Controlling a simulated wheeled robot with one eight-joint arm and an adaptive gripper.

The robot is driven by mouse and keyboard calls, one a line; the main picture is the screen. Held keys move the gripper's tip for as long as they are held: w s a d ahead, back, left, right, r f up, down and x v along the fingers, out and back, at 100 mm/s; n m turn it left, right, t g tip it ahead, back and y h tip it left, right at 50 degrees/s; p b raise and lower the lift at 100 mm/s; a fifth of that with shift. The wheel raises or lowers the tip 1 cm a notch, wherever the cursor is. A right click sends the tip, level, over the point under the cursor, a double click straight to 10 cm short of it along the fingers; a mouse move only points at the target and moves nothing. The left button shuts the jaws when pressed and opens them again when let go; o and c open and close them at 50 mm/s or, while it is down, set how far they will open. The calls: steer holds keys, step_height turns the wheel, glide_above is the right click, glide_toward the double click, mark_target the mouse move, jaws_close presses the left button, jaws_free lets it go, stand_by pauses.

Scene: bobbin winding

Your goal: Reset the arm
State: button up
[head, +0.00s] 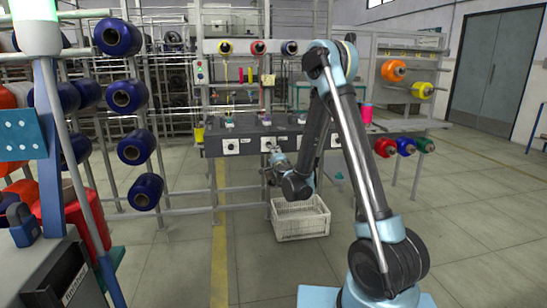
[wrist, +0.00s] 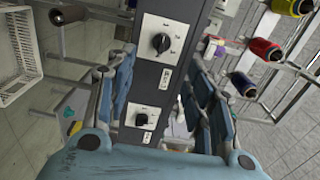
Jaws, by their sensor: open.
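My gripper (head: 274,158) is in front of the dark control panel (head: 215,147) of the winding machine, at the end of my bent arm. In the wrist view my gripper (wrist: 160,75) is open, with its two blue-grey fingers apart and nothing held between them. The panel (wrist: 150,82) shows between the fingers, with a black rotary knob (wrist: 161,42) on a white plate and a second knob (wrist: 141,119) nearer the palm. The arm covers part of the panel in the head view. I cannot tell whether a finger touches the panel.
A white crate (head: 300,222) stands on the floor below the machine. Blue spools (head: 128,97) hang on a rack at left. Red (head: 385,147), blue (head: 405,146) and green (head: 425,146) cones sit on pegs at right. Floor at the front right is clear.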

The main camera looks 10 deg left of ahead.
steer(key=shift+r, duration=0.1)
steer(key=s+d+r+n+g+y, duration=0.45)
steer(key=s+d+r+n, duration=0.35)
steer(key=s+r+n, duration=0.35)
steer(key=s+d+f+n+g+h, duration=0.1)
steer(key=s+d+f+g+h, duration=0.2)
steer(key=s+d+f, duration=0.2)
steer(key=s+d+f+n+g+h, duration=0.1)
steer(key=s+d+f+g+h, duration=0.2)
steer(key=s+d, duration=0.9)
steer(key=s+d+f+n+g+h, duration=0.1)
steer(key=s+d+f+g+h, duration=0.3)
steer(key=s, duration=1.6)
steer(key=d+f, duration=0.4)
steer(key=d, duration=0.1)
steer(key=shift+s+d+f, duration=0.15)
steer(key=shift+s+d, duration=0.05)
steer(key=shift+g, duration=0.25)
steer(key=shift+w+f, duration=0.2)
steer(key=shift+w, duration=0.25)
